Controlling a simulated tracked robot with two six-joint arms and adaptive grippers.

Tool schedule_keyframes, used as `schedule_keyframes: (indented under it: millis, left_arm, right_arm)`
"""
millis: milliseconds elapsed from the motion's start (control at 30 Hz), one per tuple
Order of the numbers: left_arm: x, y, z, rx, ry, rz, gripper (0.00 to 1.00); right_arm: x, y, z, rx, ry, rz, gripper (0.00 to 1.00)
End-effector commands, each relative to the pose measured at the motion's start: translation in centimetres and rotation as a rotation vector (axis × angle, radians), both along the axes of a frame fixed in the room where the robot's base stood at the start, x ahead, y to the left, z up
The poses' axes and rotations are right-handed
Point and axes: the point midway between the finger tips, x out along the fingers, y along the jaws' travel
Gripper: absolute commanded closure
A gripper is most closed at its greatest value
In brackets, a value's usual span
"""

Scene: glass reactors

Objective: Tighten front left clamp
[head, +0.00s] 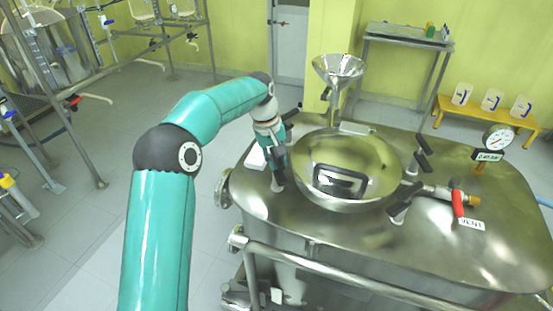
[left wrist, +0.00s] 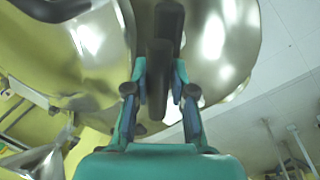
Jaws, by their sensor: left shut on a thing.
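The steel reactor vessel (head: 480,250) has a round domed lid (head: 345,150) with a black handle, held by clamps around its rim. My left gripper (head: 278,165) is at the left side of the lid, pointing down over the front left clamp (head: 277,186), whose metal foot shows below the fingers. In the left wrist view my left gripper (left wrist: 160,85) is shut on the clamp's black handle (left wrist: 157,65), which lies between the two fingers. The upper part of the clamp is hidden by the gripper in the head view. My right gripper is out of view.
Other black-handled clamps stand at the back right (head: 422,143) and front right (head: 404,200). A steel funnel (head: 339,70) rises behind the lid. A red-handled valve (head: 458,202) and a pressure gauge (head: 497,138) are on the right. A rail (head: 330,275) runs along the vessel's front.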

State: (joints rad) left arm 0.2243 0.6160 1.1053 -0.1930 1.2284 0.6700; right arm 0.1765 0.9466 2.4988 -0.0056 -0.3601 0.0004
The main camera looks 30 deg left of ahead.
Motion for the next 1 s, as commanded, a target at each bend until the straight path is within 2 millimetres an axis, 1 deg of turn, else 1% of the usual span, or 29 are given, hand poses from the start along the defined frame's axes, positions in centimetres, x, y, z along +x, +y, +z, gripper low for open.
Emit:
schedule_keyframes:
  millis: [267, 467, 667, 1000]
  left_arm:
    - [0.08, -0.09, 0.06, -0.002, -0.003, 0.033, 1.0]
    - [0.11, -0.13, 0.06, -0.002, -0.003, 0.122, 1.0]
    - [0.16, -0.19, 0.1, -0.002, -0.004, 0.274, 1.0]
    - [0.25, -0.12, 0.06, -0.001, -0.006, 0.594, 1.0]
  right_arm:
    - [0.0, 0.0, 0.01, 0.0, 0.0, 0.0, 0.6]
    - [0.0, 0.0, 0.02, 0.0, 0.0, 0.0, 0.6]
    - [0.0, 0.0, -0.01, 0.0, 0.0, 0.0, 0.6]
    - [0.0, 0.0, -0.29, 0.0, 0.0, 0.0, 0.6]
